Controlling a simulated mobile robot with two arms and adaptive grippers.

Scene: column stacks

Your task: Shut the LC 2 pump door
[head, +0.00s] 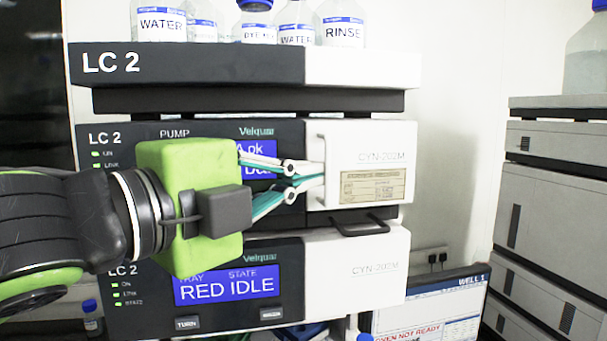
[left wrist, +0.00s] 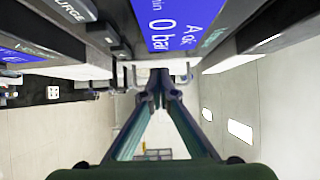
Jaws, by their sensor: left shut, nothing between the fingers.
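The LC 2 pump module (head: 100,140) is the middle dark unit of the stack, with a blue display that my gripper partly covers. Its white pump door (head: 385,140) is on the right side, with a slim upright handle at its left edge and a beige label. The door faces front and looks nearly flush; I cannot tell whether it is fully shut. My left gripper (head: 322,172) is shut and empty, its fingertips at the door's left edge. Contact is unclear. In the left wrist view the fingers (left wrist: 160,84) meet below the display (left wrist: 172,22). My right gripper is out of view.
Several bottles (head: 344,22) stand on the top tray (head: 200,66). A lower LC 2 module (head: 350,270) reads RED IDLE. A dark handle (head: 364,224) juts out below the door. A monitor (head: 430,305) is at the lower right, and another grey stack (head: 545,210) stands at the far right.

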